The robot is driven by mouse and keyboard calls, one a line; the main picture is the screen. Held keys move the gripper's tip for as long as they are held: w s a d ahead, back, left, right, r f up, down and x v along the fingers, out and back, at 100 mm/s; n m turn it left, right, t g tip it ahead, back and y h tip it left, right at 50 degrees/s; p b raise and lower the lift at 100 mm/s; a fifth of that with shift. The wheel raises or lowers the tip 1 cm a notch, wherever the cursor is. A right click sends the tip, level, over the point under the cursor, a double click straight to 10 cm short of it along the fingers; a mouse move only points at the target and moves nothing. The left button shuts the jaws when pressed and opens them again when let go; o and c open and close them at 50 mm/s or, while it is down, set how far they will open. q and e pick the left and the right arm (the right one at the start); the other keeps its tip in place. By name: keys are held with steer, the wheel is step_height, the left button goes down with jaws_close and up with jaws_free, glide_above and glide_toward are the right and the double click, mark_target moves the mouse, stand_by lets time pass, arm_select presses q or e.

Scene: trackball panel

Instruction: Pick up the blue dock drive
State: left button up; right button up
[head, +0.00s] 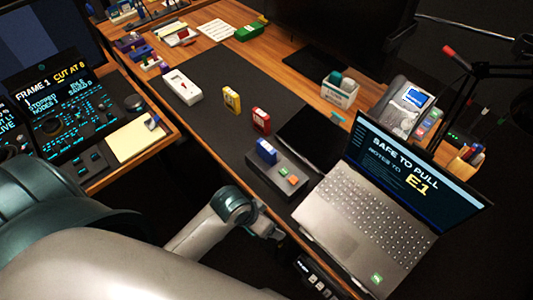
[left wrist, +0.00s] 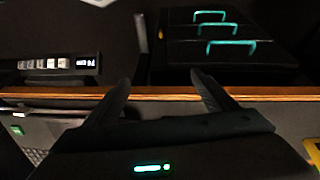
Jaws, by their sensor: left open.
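The blue dock drive (head: 266,150) stands upright in the dark grey dock (head: 290,193) on the desk, left of the laptop. The dock has an orange and a green button on top. My left gripper (head: 278,236) is at the desk's front edge, on the near side of the dock and apart from the drive. In the left wrist view its two fingers (left wrist: 163,95) are spread with nothing between them. That view does not show the blue drive. My right gripper is in neither view.
An open laptop (head: 370,225) sits right of the dock. A red drive (head: 261,120) and a yellow drive (head: 231,98) stand behind on the dark mat (head: 200,125). The wooden desk edge (left wrist: 165,92) crosses the wrist view, with teal-handled drawers (left wrist: 225,50) beyond.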

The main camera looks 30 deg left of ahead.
arm_select(q)
steer(key=w+d+r+m, duration=0.1)
steer(key=w+r, duration=0.2)
steer(key=r, duration=0.1)
steer(key=w+d+r+m+g, duration=0.1)
steer(key=w+r, duration=0.2)
steer(key=r, duration=0.1)
steer(key=w+d+r+h, duration=0.1)
steer(key=w+r, duration=0.2)
steer(key=r, duration=0.1)
steer(key=shift+r+m, duration=0.3)
steer(key=shift+m, duration=0.1)
steer(key=w+a+r+g+y, duration=0.2)
steer(key=w+a+r, duration=0.3)
steer(key=w+r, duration=0.1)
step_height(320, 180, up, 8)
steer(key=n+y, duration=0.1)
steer(key=n, duration=0.1)
glide_above(266, 146)
steer(key=shift+a+f+g, duration=0.1)
steer(key=shift+f+g, duration=0.05)
steer(key=shift+g, duration=0.15)
steer(key=shift+f, duration=0.1)
step_height(266, 146, down, 12)
steer(key=p, duration=0.3)
